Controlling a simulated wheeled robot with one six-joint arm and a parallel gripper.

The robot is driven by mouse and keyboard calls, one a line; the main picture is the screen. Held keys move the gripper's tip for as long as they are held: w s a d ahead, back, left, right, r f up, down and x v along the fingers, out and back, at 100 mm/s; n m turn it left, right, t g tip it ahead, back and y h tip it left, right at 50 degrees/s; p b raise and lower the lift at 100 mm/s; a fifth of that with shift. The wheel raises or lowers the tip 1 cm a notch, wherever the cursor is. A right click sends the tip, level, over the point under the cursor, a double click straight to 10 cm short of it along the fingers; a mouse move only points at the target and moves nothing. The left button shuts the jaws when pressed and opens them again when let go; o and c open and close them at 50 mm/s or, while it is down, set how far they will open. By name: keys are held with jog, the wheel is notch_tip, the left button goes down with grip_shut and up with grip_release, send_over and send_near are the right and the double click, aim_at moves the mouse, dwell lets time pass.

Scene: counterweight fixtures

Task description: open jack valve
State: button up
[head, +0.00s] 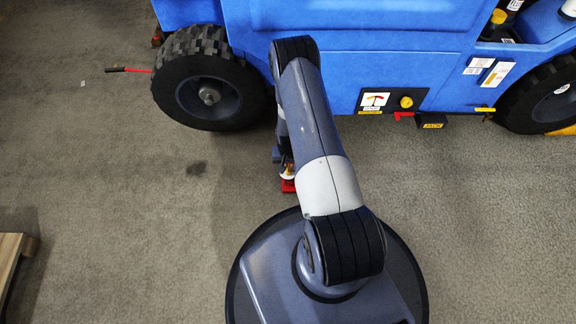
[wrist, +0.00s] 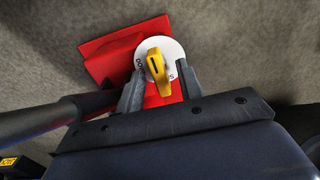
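A red block (wrist: 105,52) bears a round white dial (wrist: 150,48) with a yellow knob (wrist: 156,66) on it, which I take to be the jack valve. Lettering on the dial is partly hidden by the knob. In the wrist view my gripper (wrist: 160,84) is open, with one grey finger on each side of the knob's near end and visible gaps to it. The fingers overlap the dial's near edge in this view. In the head view the red block (head: 288,186) shows low under my arm, and the gripper there is mostly hidden.
A blue machine (head: 350,30) with black tyres (head: 205,80) stands behind. Its lower side has a yellow knob (head: 406,102) on a black panel and a black "JACK" box (head: 432,122). A black bar (wrist: 40,118) crosses left of the gripper. Carpet is clear to the right.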

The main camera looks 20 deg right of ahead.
grip_shut()
dwell(0.3)
